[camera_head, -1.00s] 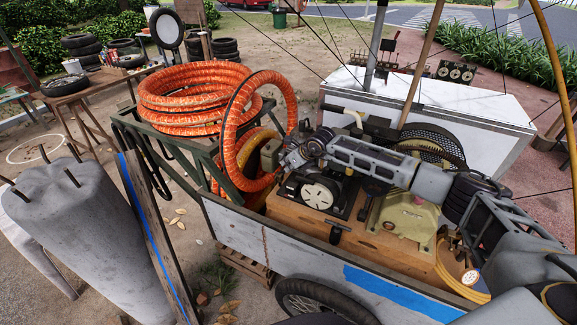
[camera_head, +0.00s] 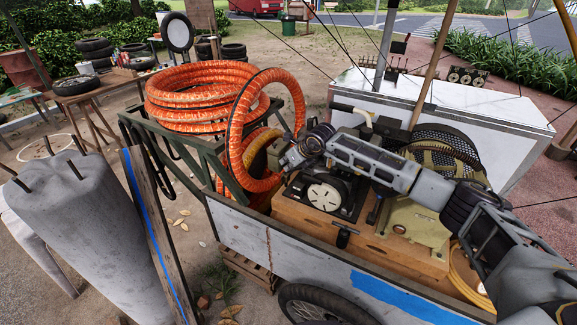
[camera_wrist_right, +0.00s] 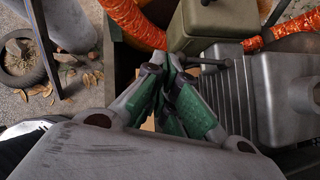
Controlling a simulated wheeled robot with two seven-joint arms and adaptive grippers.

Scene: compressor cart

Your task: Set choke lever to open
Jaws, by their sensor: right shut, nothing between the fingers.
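The engine (camera_head: 324,196) with its pale round starter cover sits on the wooden deck of the cart. My right gripper (camera_head: 285,162) is at the engine's far left end, beside the orange hose. In the right wrist view its green-padded fingers (camera_wrist_right: 173,68) are shut with nothing between them. A thin dark lever (camera_wrist_right: 214,62) sticks out just right of the fingertips, between an olive box (camera_wrist_right: 212,25) and the finned grey engine block. It looks like the choke lever; I cannot tell whether the fingers touch it. My left gripper is not in view.
An orange hose coil (camera_head: 190,100) lies on a green rack at the cart's left. A hose loop (camera_head: 232,140) stands close to the right gripper. A white box (camera_head: 480,125) is behind. A grey post (camera_head: 80,230) stands at front left.

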